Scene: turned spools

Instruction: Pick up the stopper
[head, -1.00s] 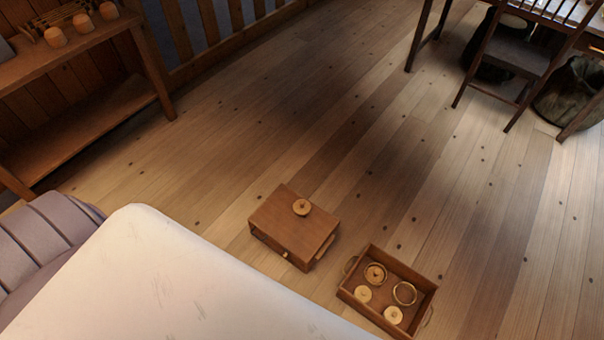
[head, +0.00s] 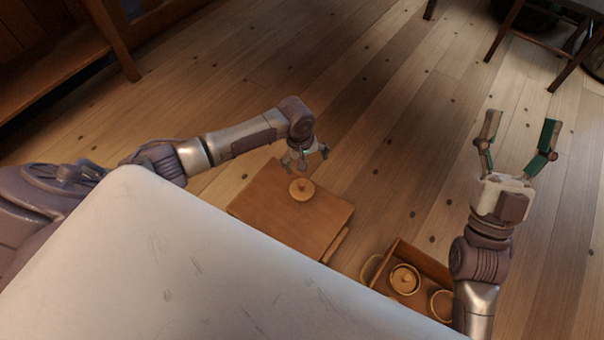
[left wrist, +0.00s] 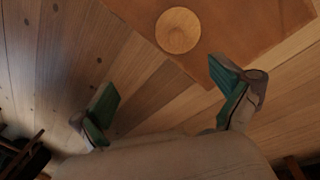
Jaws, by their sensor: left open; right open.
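A round turned wooden piece with a small knob, apparently the stopper (head: 301,189), sits on top of a brown wooden box (head: 265,215). In the left wrist view the stopper (left wrist: 178,31) is a pale disc at the top, beyond the fingertips, on the box top (left wrist: 235,25). My left gripper (head: 306,157) is open and empty, just behind the stopper in the head view and apart from it. It also shows open in the left wrist view (left wrist: 163,82). My right gripper (head: 521,122) is open and empty over the floor at the right.
An open wooden tray (head: 425,262) right of the box holds a knobbed disc (head: 405,279) and a ring-like piece (head: 441,305); my right arm and white body hide part of it. A shelf (head: 60,68) and a chair (head: 545,45) stand farther back. The floor between is clear.

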